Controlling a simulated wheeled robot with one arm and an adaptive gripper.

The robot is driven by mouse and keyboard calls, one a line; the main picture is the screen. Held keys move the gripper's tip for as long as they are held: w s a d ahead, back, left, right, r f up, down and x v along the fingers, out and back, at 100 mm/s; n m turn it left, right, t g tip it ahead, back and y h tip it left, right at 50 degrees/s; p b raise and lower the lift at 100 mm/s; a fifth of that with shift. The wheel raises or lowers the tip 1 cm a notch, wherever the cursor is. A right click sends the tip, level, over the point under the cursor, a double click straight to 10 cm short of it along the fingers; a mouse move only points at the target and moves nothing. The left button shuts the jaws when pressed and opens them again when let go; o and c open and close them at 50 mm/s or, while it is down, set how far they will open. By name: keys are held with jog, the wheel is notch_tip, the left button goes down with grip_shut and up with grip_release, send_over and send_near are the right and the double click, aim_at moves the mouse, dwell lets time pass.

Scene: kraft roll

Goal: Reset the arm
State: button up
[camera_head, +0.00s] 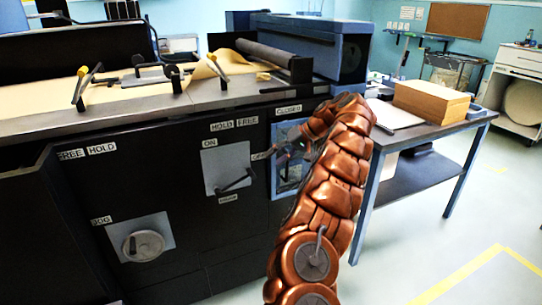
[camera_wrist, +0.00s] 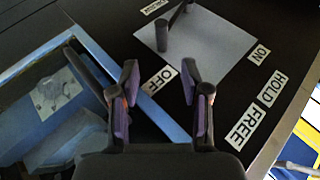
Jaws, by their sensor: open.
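My gripper (camera_wrist: 160,82) is open in the wrist view, with two dark, purple-sided fingers apart and nothing between them. Its fingertips point towards a grey plate (camera_wrist: 190,50) with a black lever (camera_wrist: 162,36) on the dark machine front; I cannot tell how near they are. In the head view my copper-coloured arm reaches up to the machine and bends left at the top. My gripper (camera_head: 283,148) is there in front of a blue-framed panel (camera_head: 285,186), partly hidden by the arm. The lever (camera_head: 236,184) stands clear to its left.
The machine front carries a round knob (camera_head: 143,246) and several labels. Kraft paper (camera_head: 130,92) and small levers lie on its top. A table (camera_head: 440,128) with a brown stack (camera_head: 432,101) stands right of my arm. The floor (camera_head: 440,235) at right is clear.

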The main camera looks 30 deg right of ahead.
jog(key=s+a+r+n+g+y, duration=0.1)
jog(key=a+r, duration=0.2)
jog(key=a, duration=0.6)
jog(key=s+a+r+n+g+y, duration=0.1)
jog(key=a+r+g, duration=0.1)
jog(key=a, duration=0.7)
jog(key=s+a+n+g+h, duration=0.2)
jog(key=s+a+g, duration=0.1)
jog(key=s+a, duration=1)
jog(key=s+a+f+g+h, duration=0.25)
jog(key=s+a, duration=0.25)
jog(key=s, duration=0.7)
jog(key=s+d+f+h, duration=0.2)
jog(key=s+f, duration=0.2)
jog(key=s, duration=0.4)
jog(key=s+d+f+h, duration=0.3)
jog(key=s+f, duration=0.1)
jog(key=s, duration=0.4)
notch_tip(320, 180, up, 23)
jog(key=s+p, duration=0.1)
jog(key=p, duration=2)
jog(key=shift+s, duration=0.35)
